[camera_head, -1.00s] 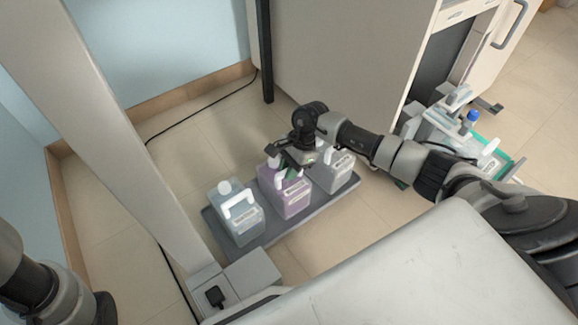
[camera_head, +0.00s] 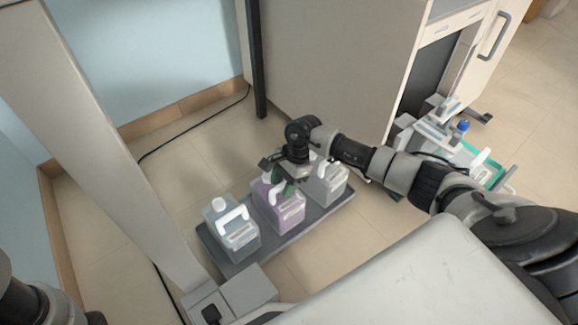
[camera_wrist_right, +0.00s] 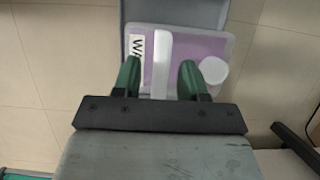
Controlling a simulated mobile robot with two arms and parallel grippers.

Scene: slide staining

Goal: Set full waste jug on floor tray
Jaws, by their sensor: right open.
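The purple waste jug (camera_head: 278,212) stands upright in the middle of the grey floor tray (camera_head: 318,214), between two other jugs. In the right wrist view the purple jug (camera_wrist_right: 208,48) shows from above, with a white handle, a round white cap and a partly hidden label. My right gripper (camera_head: 284,178) is over this jug. Its green fingers are open on either side of the white handle in the wrist view (camera_wrist_right: 158,78), with a gap on both sides. My left arm enters at the lower left of the head view; its gripper is outside the frame.
A grey-blue jug (camera_head: 232,240) stands at the tray's left end and a pale grey jug (camera_head: 326,186) at its right end. A cabinet (camera_head: 330,70) stands behind. A green-edged tray with bottles (camera_head: 488,168) is at the right. A dark cable runs along the wall.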

